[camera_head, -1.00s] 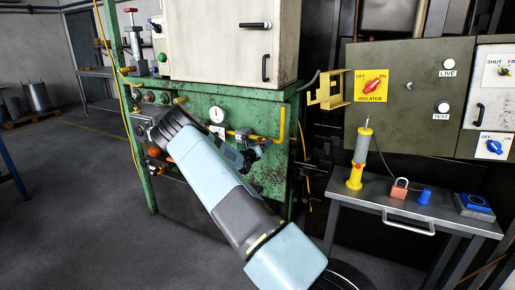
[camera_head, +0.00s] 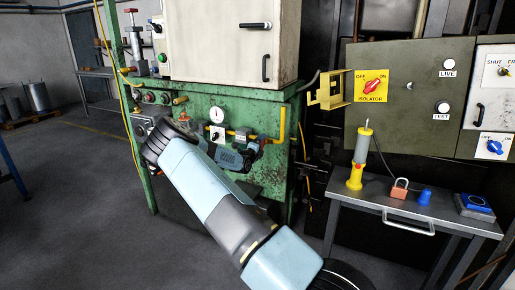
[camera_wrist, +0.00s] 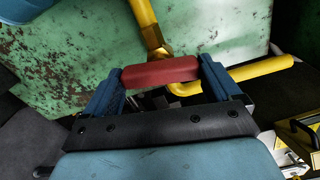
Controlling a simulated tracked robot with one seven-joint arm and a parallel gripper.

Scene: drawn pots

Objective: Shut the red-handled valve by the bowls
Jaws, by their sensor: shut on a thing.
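The red valve handle (camera_wrist: 160,72) lies between the two blue fingers of my gripper (camera_wrist: 162,82) in the wrist view. My gripper is shut on it. The handle lies roughly level in that view, across the end of an upper yellow pipe (camera_wrist: 145,14) with a brass fitting (camera_wrist: 158,48). In the head view my gripper (camera_head: 238,158) is at the front of the green bench, below the gauge, and my own arm covers part of the pipework. The valve body is mostly hidden behind the handle and gripper. I cannot make out the bowls clearly.
The green bench frame (camera_head: 205,102) carries a white cabinet (camera_head: 215,40) and a round gauge (camera_head: 217,115). A yellow pipe (camera_head: 282,125) rises right of the gripper. A grey side table (camera_head: 455,217) holds a yellow-and-grey tool (camera_head: 358,165) and a padlock (camera_head: 399,190).

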